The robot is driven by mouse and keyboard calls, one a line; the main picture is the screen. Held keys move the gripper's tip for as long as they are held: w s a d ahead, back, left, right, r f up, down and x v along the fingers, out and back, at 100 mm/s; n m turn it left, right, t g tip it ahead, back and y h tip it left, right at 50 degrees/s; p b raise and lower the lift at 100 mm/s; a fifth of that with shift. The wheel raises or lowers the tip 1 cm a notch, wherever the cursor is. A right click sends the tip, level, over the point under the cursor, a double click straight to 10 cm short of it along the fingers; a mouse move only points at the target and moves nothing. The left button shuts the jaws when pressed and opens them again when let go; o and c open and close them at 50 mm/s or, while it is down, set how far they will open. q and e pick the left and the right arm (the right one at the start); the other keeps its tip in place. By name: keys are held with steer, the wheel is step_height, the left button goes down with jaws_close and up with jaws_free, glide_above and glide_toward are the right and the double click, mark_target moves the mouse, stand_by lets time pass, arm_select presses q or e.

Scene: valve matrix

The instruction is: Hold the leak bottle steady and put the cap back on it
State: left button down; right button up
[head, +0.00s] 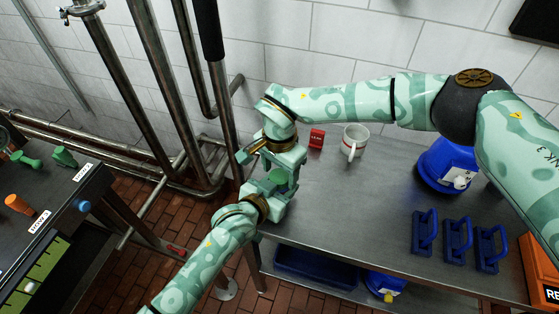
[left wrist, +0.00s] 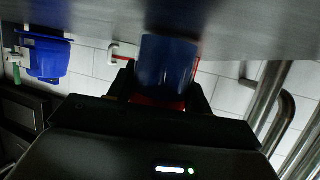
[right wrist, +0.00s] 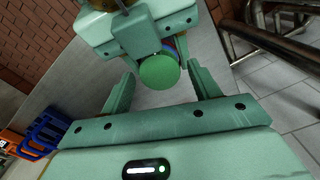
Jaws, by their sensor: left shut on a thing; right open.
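My left gripper (left wrist: 165,85) is shut on the leak bottle (left wrist: 168,60), a dark blue body with red at the palm end in the left wrist view. A round green cap (right wrist: 160,71) faces the right wrist camera, with a sliver of blue and red behind it. I cannot tell whether it is seated on the bottle. My right gripper (right wrist: 163,88) is open, its fingers on either side of the cap with gaps between. In the head view the two grippers meet at the bench's left end, around a dark green patch (head: 278,178); the bottle is mostly hidden there.
A small red box (head: 317,138), a white mug (head: 355,141) and a blue container (head: 447,167) stand on the steel bench (head: 350,205). Several blue handled pieces (head: 456,240) and an orange bin (head: 540,262) are right. Steel pipes (head: 165,85) rise on the left.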

steer(key=shift+f, duration=0.25)
steer(key=c, duration=1)
steer(key=m, duration=0.6)
steer(key=o, duration=1.1)
steer(key=shift+r, duration=0.1)
